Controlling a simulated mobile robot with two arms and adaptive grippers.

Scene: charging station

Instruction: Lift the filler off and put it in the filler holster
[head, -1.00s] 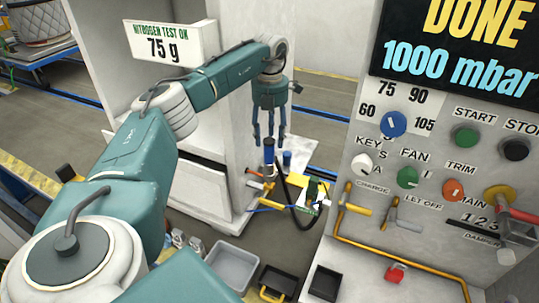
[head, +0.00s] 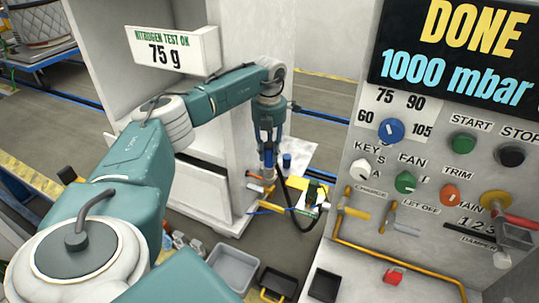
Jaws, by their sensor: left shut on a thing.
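The filler (head: 268,173) stands upright beside the white cabinet, with a black hose looping down from it to the right. My left gripper (head: 268,152) points down over the filler and is shut on its blue upper part, which the fingers mostly hide. The filler's lower end is small among coloured fittings, so I cannot tell whether it still touches what is below. I cannot clearly make out the filler holster. My right gripper is not in view.
A control panel (head: 425,185) with knobs and a screen reading DONE, 1000 mbar stands at right. The white cabinet (head: 205,190) bears a 75 g sign. A blue-capped item (head: 287,160) is just right of the filler. A grey bin (head: 232,268) and black trays (head: 324,284) lie below.

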